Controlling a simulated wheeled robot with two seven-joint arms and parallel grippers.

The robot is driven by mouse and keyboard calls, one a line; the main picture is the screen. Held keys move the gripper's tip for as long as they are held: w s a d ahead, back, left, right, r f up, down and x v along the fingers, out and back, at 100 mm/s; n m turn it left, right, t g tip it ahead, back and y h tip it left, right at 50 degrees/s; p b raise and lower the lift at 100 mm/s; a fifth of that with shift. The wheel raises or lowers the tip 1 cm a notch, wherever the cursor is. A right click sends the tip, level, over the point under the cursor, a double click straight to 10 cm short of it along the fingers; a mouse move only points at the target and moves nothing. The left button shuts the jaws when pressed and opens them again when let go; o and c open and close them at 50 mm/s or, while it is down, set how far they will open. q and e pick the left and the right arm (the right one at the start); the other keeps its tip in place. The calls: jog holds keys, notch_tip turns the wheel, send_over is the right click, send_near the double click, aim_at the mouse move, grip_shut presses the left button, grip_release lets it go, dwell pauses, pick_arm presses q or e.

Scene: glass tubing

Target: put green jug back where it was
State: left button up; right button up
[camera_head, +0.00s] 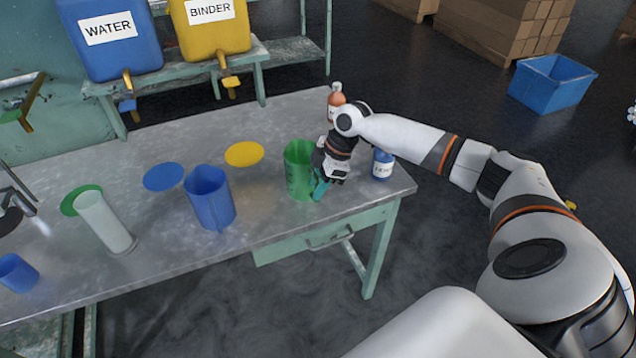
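The green jug (299,172) is upright at the right part of the metal table, close to its front edge. I cannot tell whether its base touches the table top. My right gripper (322,176) is at the jug's right side, by a teal piece that looks like its handle. The fingers are partly hidden, so I cannot tell if they are closed on it. A flat green disc (76,199) lies on the table at the left, partly behind a pale clear cylinder (106,224). My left gripper is out of view.
A blue jug (208,199) stands left of the green jug. A blue disc (164,177) and a yellow disc (244,153) lie flat. A labelled blue bottle (382,166) and an orange bottle (336,97) stand near my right arm. A small blue cup (17,273) is at the left.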

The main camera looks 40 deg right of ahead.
jog(key=shift+r, duration=0.1)
jog(key=b+v, duration=0.1)
jog(key=v, duration=1.1)
